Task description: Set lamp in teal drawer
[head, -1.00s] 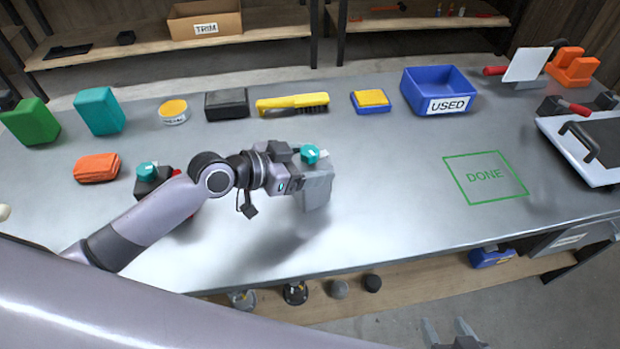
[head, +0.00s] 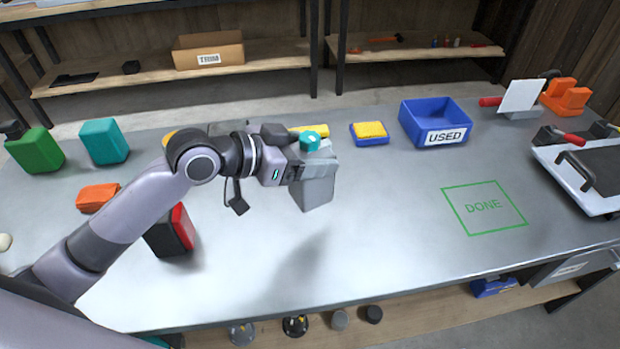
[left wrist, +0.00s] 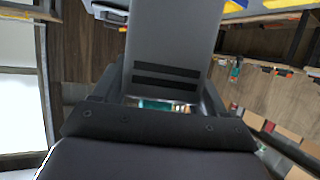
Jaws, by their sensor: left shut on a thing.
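My left gripper (head: 298,170) is shut on a grey block-shaped thing with a teal knob on top (head: 316,186), which may be the lamp; I cannot tell for certain. It hangs above the middle of the bench, with a shadow below it. In the left wrist view a grey body with two dark stripes (left wrist: 165,50) stands out from the gripper. I see no teal drawer. A grey drawer with a pale label (head: 572,269) is under the bench at the right. My right gripper is not in view.
The bench (head: 390,220) is clear in the middle, around the green DONE outline (head: 484,208). A black and red thing (head: 170,232) stands by my left arm. At the back are a teal container (head: 104,141), a green container (head: 35,149) and a blue USED bin (head: 436,122).

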